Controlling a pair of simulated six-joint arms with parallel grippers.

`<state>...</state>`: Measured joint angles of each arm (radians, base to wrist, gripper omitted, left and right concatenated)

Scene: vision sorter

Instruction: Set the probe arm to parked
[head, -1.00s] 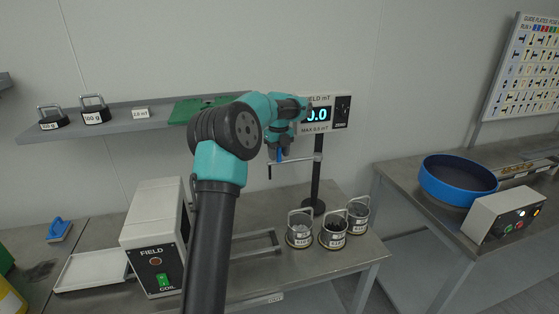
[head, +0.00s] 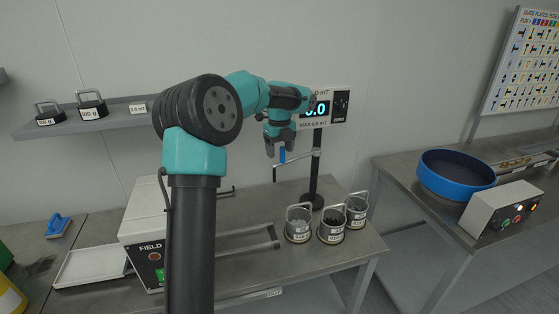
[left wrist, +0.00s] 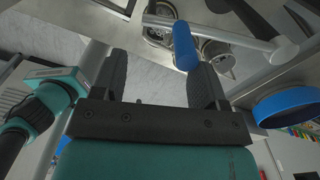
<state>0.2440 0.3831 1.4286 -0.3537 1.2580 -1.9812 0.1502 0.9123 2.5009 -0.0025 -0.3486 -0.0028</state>
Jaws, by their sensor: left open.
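The probe arm (head: 299,159) is a thin grey bar reaching left from a black post (head: 316,175) below the field display (head: 318,109). A blue handle (head: 282,156) stands upright near its left end. My left gripper (head: 281,148) is open just above the handle in the head view. In the left wrist view, the blue handle (left wrist: 184,45) lies beyond the fingertips, nearer the right-hand finger of my left gripper (left wrist: 160,78). Nothing is held, and I cannot tell whether they touch. My right gripper is not in view.
Several handled cans (head: 331,226) stand at the bench's right end. A wall shelf (head: 60,129) holds weights. A blue bowl (head: 455,180) sits on the right bench.

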